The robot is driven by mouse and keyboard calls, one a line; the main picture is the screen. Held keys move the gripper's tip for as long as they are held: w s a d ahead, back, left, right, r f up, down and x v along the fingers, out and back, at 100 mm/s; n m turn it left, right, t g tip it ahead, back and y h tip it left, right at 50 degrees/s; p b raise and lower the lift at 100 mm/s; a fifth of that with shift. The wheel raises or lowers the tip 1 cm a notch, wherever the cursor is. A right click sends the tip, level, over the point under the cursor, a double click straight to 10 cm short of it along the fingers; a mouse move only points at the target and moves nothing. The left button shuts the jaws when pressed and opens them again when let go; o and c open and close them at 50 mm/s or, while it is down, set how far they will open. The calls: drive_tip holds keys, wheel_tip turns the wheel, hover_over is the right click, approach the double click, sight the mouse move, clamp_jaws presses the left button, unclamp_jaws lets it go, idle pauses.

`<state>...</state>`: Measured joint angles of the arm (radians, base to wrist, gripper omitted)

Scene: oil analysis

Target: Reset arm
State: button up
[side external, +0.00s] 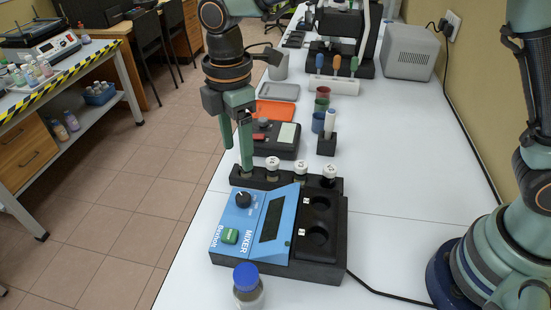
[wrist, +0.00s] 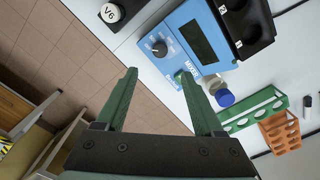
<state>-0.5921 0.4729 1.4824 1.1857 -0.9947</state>
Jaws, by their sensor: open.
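My gripper (side external: 238,157) hangs pointing down at the left end of a black vial rack (side external: 240,181). Its green fingers are spread with nothing between them; the wrist view shows the open gap (wrist: 158,75) too. In the side view one finger overlaps the rack's left end; I cannot tell whether it touches. Three white-capped vials stand in the rack: left (side external: 272,162), middle (side external: 300,166) and right (side external: 329,171). A cap marked V6 (wrist: 111,13) shows at the top of the wrist view. The blue and black mixer (side external: 262,225) sits in front of the rack.
A blue-capped bottle (side external: 248,290) stands in front of the mixer. Behind the rack are a dark device (side external: 285,151), an orange tray (side external: 275,111) and a black holder (side external: 326,145). The wrist view shows a green rack (wrist: 250,112) and an orange rack (wrist: 279,133). The table's right side is mostly clear.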

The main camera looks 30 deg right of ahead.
drive_tip(key=s+d+r+m+t, duration=0.1)
drive_tip(key=d+r+m, duration=0.3)
drive_tip(key=d, duration=0.3)
drive_tip(key=s+d+r+m+t, duration=0.1)
drive_tip(key=d+r+m, duration=0.25)
drive_tip(key=d, duration=0.35)
drive_tip(key=s+d+m+t, duration=0.3)
drive_tip(key=s+d+m, duration=0.5)
drive_tip(key=d+m, duration=0.2)
drive_tip(key=shift+s+d+m+t, duration=0.15)
drive_tip(key=shift+d+m+t, duration=0.2)
drive_tip(key=shift+d, duration=0.7)
drive_tip(key=shift+f, duration=0.1)
